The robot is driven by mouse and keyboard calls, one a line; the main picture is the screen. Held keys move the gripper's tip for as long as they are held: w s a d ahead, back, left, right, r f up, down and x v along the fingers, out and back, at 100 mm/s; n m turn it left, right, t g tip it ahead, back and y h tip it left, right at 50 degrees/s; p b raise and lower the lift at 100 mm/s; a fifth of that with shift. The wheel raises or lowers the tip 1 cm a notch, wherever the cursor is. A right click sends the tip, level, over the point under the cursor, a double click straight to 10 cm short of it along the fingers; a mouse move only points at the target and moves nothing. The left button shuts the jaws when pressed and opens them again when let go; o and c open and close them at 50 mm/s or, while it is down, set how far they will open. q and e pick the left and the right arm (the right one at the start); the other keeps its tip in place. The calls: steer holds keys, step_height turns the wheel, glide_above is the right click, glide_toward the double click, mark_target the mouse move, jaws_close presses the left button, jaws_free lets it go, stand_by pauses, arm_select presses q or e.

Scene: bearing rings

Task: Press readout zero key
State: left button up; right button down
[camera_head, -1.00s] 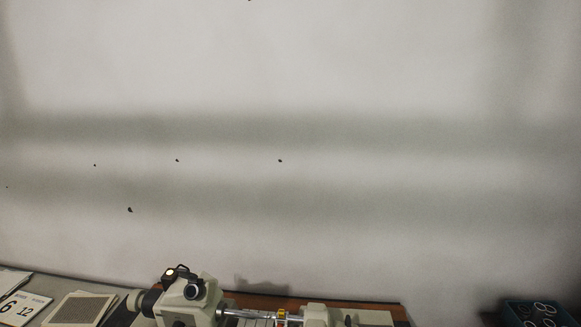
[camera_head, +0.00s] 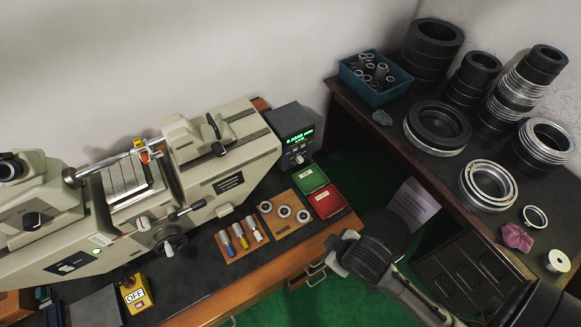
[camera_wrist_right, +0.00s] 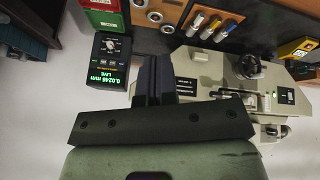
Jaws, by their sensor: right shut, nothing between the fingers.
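The digital readout (camera_head: 292,130) is a dark box with green digits at the right end of the long cream measuring machine. In the right wrist view the readout (camera_wrist_right: 110,62) shows "0.0246 mm" and "LIVE", with a row of small keys and a round knob; key labels are too small to read. My right gripper (camera_wrist_right: 156,62) is shut and empty, its dark fingers to the right of the readout in that view and apart from it in the picture. In the head view my right arm (camera_head: 375,262) comes in from the lower right, over the bench's front edge. My left gripper is not in view.
The cream measuring machine (camera_head: 225,165) fills the bench's back. Red (camera_head: 327,201) and green (camera_head: 310,180) trays and a wooden ring board (camera_head: 283,214) lie in front of the readout. A second table at right holds stacked rings (camera_head: 430,50) and a blue bin (camera_head: 375,90).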

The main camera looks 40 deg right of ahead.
steer(key=w+d+f+n+t+h+b, duration=0.5)
steer(key=w+d+f+n+h+b, duration=0.15)
steer(key=w+d+f+b, duration=1.15)
steer(key=w+a+r+n+t+y, duration=0.2)
steer(key=n+t, duration=0.1)
steer(key=n, duration=0.9)
steer(key=w+a+r+n+t+y, duration=0.2)
steer(key=a+r+n+t+y, duration=0.1)
steer(key=n, duration=1)
steer(key=shift+a+t, duration=0.15)
steer(key=shift+t, duration=0.45)
steer(key=shift+w, duration=0.1)
